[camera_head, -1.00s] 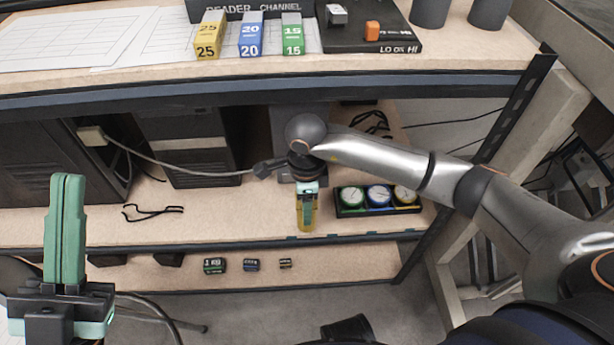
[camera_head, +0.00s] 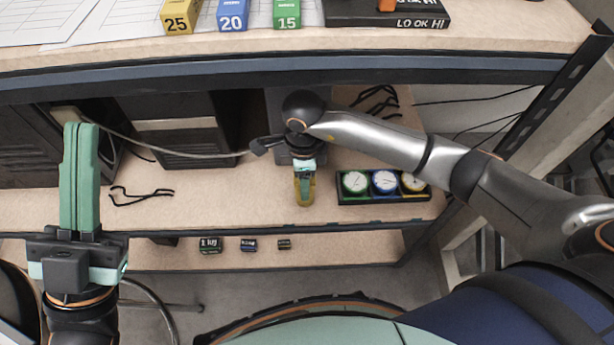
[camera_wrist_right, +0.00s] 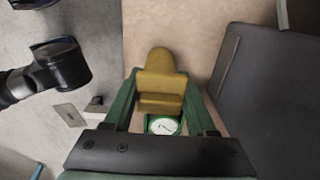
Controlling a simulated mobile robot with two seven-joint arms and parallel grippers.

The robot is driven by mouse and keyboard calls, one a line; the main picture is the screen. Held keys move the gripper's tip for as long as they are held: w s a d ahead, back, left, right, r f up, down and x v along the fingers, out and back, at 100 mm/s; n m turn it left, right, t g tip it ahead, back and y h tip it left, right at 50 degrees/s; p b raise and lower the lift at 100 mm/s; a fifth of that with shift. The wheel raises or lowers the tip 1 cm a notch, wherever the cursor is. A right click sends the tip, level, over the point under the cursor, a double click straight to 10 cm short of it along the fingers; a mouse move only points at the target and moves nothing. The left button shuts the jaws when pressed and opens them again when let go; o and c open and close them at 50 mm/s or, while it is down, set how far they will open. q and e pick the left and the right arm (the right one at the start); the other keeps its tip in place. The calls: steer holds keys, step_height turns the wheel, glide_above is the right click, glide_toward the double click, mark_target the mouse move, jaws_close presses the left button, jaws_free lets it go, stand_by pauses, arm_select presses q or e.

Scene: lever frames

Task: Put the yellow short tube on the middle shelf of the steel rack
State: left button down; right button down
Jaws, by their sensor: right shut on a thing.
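My right gripper (camera_head: 304,176) is shut on a yellow, rounded piece, the short tube (camera_head: 304,193), over the middle shelf (camera_head: 225,207) of the rack. In the right wrist view the tube (camera_wrist_right: 161,80) sits between the green fingers (camera_wrist_right: 160,98). I cannot tell whether the tube touches the shelf. My left gripper (camera_head: 80,130) has its green fingers together, pointing up at the left, with nothing visible between them.
A black tray of three round dials (camera_head: 384,196) stands just right of the tube. Dark computer cases (camera_head: 175,132) and a black cable (camera_head: 141,196) are to the left. Small dark blocks (camera_head: 248,245) lie on the lower shelf. Numbered boxes (camera_head: 232,16) stand on top.

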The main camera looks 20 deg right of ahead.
steer(key=shift+r, duration=0.15)
steer(key=shift+a, duration=0.1)
steer(key=shift+f, duration=0.25)
steer(key=shift+c, duration=1)
jaws_free()
steer(key=shift+r, duration=0.1)
